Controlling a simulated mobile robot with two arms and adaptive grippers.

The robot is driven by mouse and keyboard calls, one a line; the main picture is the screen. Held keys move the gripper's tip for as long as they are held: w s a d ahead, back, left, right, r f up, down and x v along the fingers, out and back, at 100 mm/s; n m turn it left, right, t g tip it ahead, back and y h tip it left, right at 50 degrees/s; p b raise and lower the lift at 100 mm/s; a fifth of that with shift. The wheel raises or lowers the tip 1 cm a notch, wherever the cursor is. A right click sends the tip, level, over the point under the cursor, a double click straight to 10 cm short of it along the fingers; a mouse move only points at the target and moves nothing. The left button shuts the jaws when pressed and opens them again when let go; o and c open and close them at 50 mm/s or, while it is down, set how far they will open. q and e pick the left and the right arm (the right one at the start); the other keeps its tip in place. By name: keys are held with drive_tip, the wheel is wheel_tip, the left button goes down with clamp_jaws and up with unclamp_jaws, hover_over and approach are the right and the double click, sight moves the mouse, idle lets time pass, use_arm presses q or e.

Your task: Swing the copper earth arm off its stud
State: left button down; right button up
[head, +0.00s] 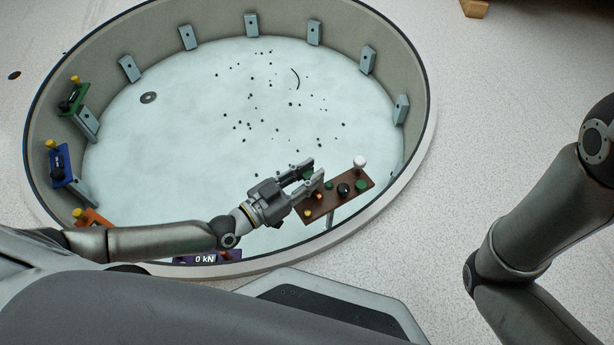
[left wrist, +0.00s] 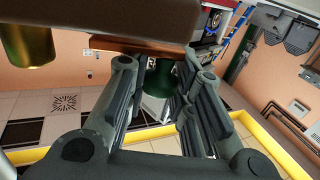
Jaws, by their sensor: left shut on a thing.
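A brown panel (head: 326,203) stands on a post at the pit's near right side. It carries a white ball-topped part (head: 360,162), a black knob (head: 343,190), green knobs (head: 361,186) and a yellow-tipped part (head: 308,212). A small orange-copper piece (head: 318,194) shows beside my left gripper (head: 311,170); I cannot tell for sure whether it is the earth arm. My left gripper is shut on a dark green cylinder at the panel's edge. The left wrist view shows this green cylinder (left wrist: 163,80) between the fingers, under the brown edge. The stud is not clearly visible.
The round pit rim (head: 432,120) surrounds a pale floor with scattered dark bits. Pale blocks line its wall. Green (head: 72,98), blue (head: 62,163) and orange units sit along the left rim. A purple unit at the near rim reads 0 kN. My right forearm is outside at right.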

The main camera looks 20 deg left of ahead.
use_arm(q)
drive_tip(key=c, duration=1.2)
unclamp_jaws()
drive_tip(key=shift+s, duration=0.1)
drive_tip(key=v, duration=1.1)
drive_tip(key=shift+s+a, duration=0.25)
drive_tip(key=shift+a, duration=0.1)
